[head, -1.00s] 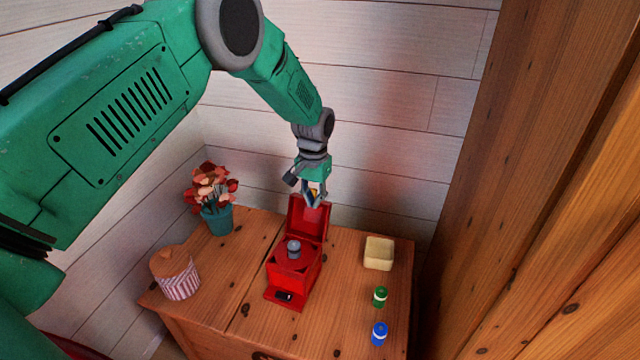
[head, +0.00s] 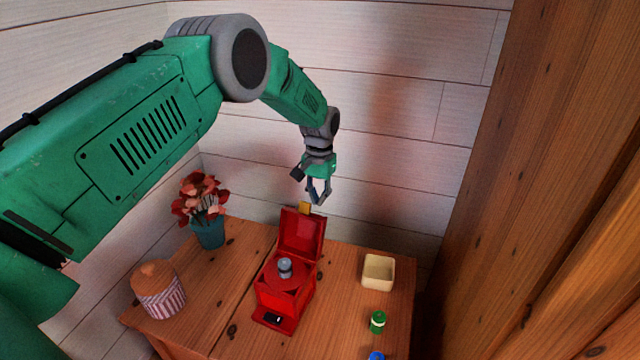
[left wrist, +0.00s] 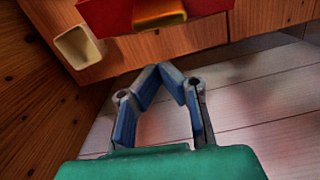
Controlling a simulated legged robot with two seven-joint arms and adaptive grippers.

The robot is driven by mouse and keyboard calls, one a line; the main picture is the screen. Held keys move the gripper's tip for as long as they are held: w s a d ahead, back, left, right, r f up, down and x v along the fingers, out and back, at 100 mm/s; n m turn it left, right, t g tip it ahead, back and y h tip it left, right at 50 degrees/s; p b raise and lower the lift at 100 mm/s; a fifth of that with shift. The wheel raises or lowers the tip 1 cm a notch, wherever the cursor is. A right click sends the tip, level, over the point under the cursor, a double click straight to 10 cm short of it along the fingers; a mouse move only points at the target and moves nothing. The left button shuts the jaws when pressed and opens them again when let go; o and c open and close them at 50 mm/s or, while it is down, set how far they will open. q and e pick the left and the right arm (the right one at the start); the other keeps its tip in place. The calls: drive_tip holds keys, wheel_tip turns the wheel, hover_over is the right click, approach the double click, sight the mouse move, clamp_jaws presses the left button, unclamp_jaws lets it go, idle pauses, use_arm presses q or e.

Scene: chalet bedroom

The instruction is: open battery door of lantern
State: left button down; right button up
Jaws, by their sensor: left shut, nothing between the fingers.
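The red lantern (head: 284,298) stands on the wooden cabinet. Its red door or lid panel (head: 302,235) stands raised at the back, with a small yellow tab (head: 305,208) at its top edge. My left gripper (head: 318,202) is shut and empty, just above and behind the raised panel, apart from it. In the left wrist view the shut blue fingertips (left wrist: 166,70) point toward the red panel (left wrist: 110,16) and its yellow tab (left wrist: 160,20), with a gap between. My right gripper is out of view.
A striped jar (head: 158,292) and a flower pot (head: 208,232) stand left. A wooden wall (head: 540,200) bounds the right.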

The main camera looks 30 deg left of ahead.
sight(308, 210)
use_arm(q)
drive_tip(key=shift+s+d+r, duration=0.15)
drive_tip(key=shift+s+r, duration=0.4)
drive_tip(key=shift+s, duration=0.3)
drive_tip(key=shift+s+d+r, duration=0.15)
drive_tip(key=shift+s+r, duration=0.4)
drive_tip(key=shift+s, duration=0.25)
drive_tip(key=s+r+p, duration=0.1)
drive_tip(key=s+p, duration=0.1)
drive_tip(key=p, duration=0.2)
drive_tip(key=shift+d+r, duration=0.1)
drive_tip(key=shift+r, duration=0.25)
drive_tip(key=shift+s+p, duration=0.25)
drive_tip(key=shift+p, duration=0.2)
drive_tip(key=shift+s+f, duration=0.1)
drive_tip(key=shift+f, duration=0.1)
